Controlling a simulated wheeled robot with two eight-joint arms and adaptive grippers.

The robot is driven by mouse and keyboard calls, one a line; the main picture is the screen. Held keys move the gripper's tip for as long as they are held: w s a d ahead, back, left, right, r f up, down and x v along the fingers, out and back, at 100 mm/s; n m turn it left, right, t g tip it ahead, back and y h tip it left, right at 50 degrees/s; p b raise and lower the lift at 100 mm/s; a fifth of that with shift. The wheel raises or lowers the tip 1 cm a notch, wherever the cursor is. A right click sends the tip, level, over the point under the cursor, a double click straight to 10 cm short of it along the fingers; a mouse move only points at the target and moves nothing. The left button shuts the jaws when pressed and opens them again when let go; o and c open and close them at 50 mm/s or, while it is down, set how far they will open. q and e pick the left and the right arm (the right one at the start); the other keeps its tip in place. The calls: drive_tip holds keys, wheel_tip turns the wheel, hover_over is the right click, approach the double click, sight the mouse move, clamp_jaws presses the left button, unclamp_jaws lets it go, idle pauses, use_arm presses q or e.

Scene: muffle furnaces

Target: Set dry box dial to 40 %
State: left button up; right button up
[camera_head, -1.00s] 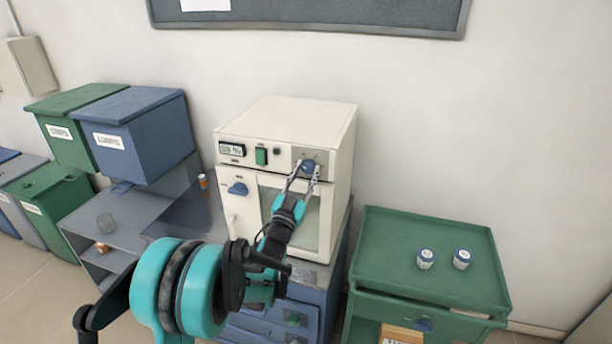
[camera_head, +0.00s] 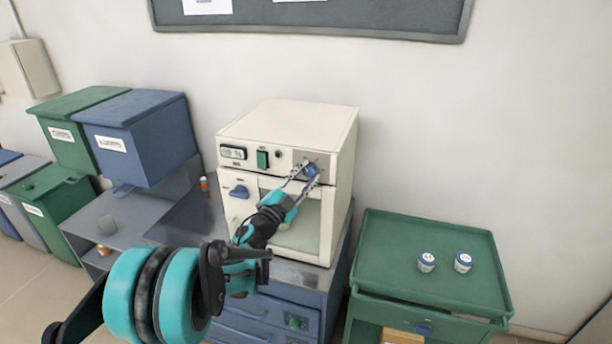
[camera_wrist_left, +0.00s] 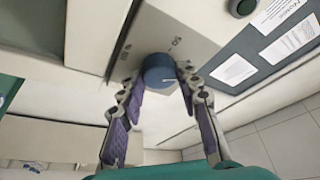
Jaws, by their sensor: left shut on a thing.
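The dry box (camera_head: 286,130) is a cream cabinet with a windowed door, standing on a blue drawer unit. Its round blue dial (camera_head: 311,172) is at the upper right of the front, and it also shows in the left wrist view (camera_wrist_left: 158,70) with a pale pointer line and scale marks around it. My left gripper (camera_head: 304,173) is shut on the dial, one finger on each side. The fingers partly cover the dial in the head view. The small display (camera_head: 232,153) at the upper left is lit, but its digits are too small to read surely. My right gripper is not in view.
A green cart (camera_head: 400,245) with two small blue-lidded jars (camera_head: 427,262) stands at the right. Blue and green bins (camera_head: 140,130) stand at the left.

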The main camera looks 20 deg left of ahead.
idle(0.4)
use_arm(q)
drive_tip(key=o, duration=1.1)
drive_tip(key=shift+o, duration=0.2)
drive_tip(key=v, duration=1.2)
